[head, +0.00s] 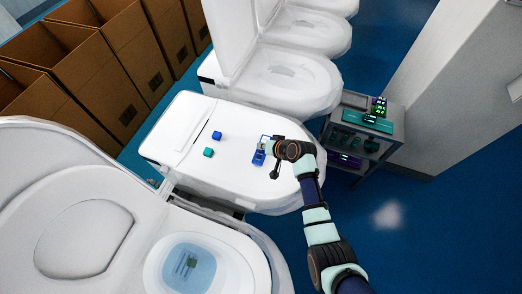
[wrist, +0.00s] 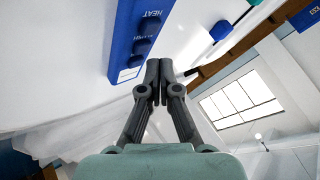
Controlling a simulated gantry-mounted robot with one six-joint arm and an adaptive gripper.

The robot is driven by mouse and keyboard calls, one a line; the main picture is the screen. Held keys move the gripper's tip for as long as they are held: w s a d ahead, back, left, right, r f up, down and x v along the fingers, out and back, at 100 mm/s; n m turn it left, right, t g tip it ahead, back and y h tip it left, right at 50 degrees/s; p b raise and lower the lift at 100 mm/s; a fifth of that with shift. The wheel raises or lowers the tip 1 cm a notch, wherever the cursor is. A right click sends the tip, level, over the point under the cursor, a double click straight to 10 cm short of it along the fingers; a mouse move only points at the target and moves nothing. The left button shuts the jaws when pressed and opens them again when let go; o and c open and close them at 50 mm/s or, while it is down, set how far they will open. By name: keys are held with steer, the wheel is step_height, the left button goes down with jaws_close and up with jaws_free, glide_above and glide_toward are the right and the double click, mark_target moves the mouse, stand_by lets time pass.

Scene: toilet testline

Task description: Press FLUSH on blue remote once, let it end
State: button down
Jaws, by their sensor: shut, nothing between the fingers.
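The blue remote (head: 258,157) is on the white lid of the middle toilet (head: 232,180) in the head view. In the wrist view the blue remote (wrist: 124,40) is close, at the upper left, with a HEAT label and dark blue buttons. A second label, beside the lower button (wrist: 138,61), is partly readable and looks like FLUSH. My gripper (wrist: 160,68) is shut and empty. Its fingertips are just right of the remote's lower end; whether they touch it I cannot tell. In the head view my gripper (head: 268,149) is over the remote's upper part and partly hides it.
A blue cube (head: 217,135) and a teal cube (head: 208,153) lie on the same lid. Another toilet (head: 85,240) stands at the front left, more behind. A grey cart (head: 350,140) with devices stands to the right. Cardboard boxes (head: 75,70) line the left.

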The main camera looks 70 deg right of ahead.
mark_target(262, 151)
stand_by(0.3)
steer(key=shift+f+b, duration=0.35)
steer(key=shift+f, duration=0.1)
steer(key=shift+f+b, duration=0.35)
steer(key=shift+f, duration=0.05)
stand_by(0.5)
steer(key=shift+r+p, duration=0.8)
steer(key=shift+r, duration=0.05)
step_height(262, 151, up, 5)
steer(key=p, duration=0.4)
steer(key=shift+r+p, duration=0.1)
steer(key=shift+p, duration=0.2)
stand_by(0.6)
